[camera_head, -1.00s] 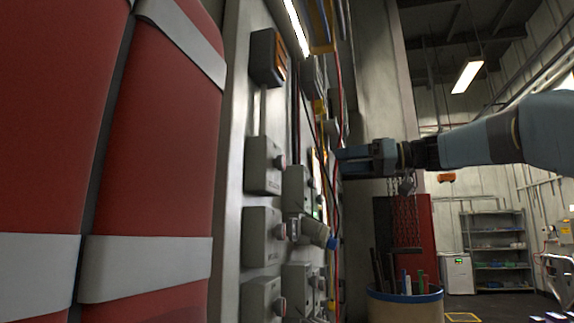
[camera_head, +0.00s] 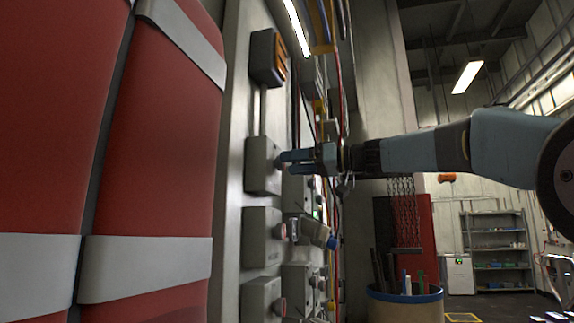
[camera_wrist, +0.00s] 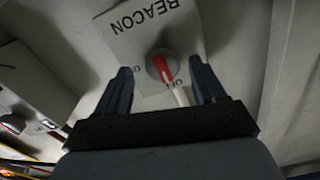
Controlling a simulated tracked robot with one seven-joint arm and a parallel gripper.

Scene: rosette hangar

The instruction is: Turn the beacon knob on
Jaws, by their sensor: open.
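The beacon box is a grey box (camera_head: 259,166) on the wall panel, with its knob hidden by my gripper in the head view. In the wrist view its light plate (camera_wrist: 150,32) reads BEACON, tilted and nearly upside down. The round knob (camera_wrist: 160,67) is grey with a red stripe running roughly up-down in the picture. Position letters sit around it, partly hidden, so I cannot read its setting for sure. My gripper (camera_head: 284,163) is open at the box's front; in the wrist view its fingers (camera_wrist: 160,75) stand either side of the knob, with gaps.
More grey knob boxes (camera_head: 262,236) sit below on the same panel. An orange-lensed lamp box (camera_head: 267,58) is above. Cables (camera_head: 335,215) hang right of the boxes. Large red padded cylinders (camera_head: 160,130) fill the left. A bin of tools (camera_head: 404,303) stands lower right.

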